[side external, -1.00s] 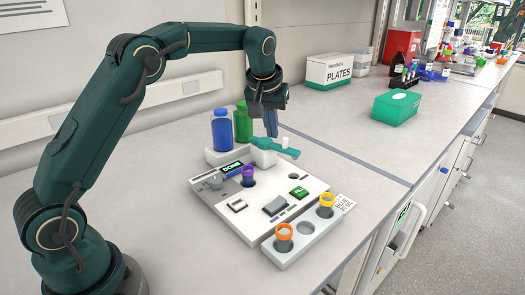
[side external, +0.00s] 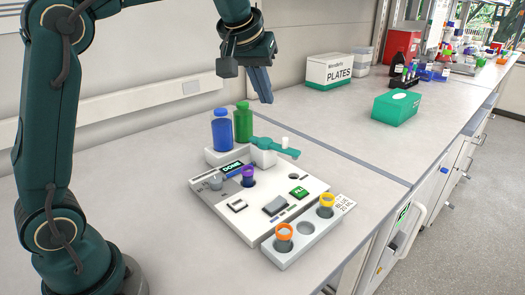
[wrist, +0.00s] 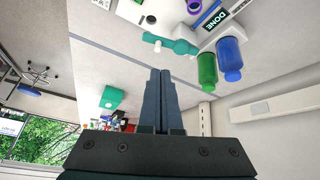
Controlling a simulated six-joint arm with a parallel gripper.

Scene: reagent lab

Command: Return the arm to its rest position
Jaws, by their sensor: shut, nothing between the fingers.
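My gripper (side external: 262,86) is raised well above the bench, over and behind the white device (side external: 262,205). Its fingers are together with nothing between them, and the wrist view shows the two shut fingers (wrist: 160,75) side by side. My arm stands at the left with its end held high. The device's small screen (side external: 231,167) reads "DONE".
Blue (side external: 222,130) and green (side external: 243,122) bottles stand behind the device, beside a teal tool (side external: 276,147) on a white holder. A tube rack (side external: 306,236) with orange- and yellow-capped tubes stands in front. A plates box (side external: 338,71) and green box (side external: 396,107) stand farther back. The air around my gripper is clear.

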